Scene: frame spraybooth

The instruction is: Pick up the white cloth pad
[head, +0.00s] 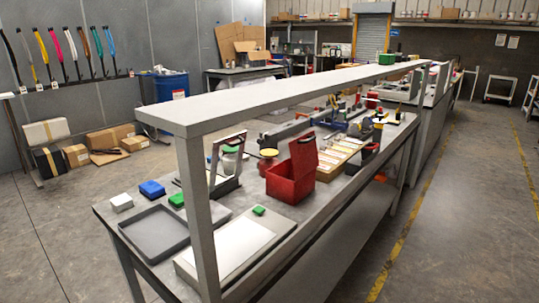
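A small white block-like pad (121,202) lies at the near left corner of the workbench (105,217). It may be the white cloth pad, but it is too small to make out cloth. A larger flat white sheet (232,245) lies on a grey board at the bench's near end, partly behind the shelf post. Neither of my grippers is in the head view.
A blue block (151,189) and a green block (177,200) lie beside the white pad, behind a dark tray (155,234). A red box (290,182) stands farther along. A grey overhead shelf (270,95) and its post (196,215) obstruct the bench. Floor is clear at right.

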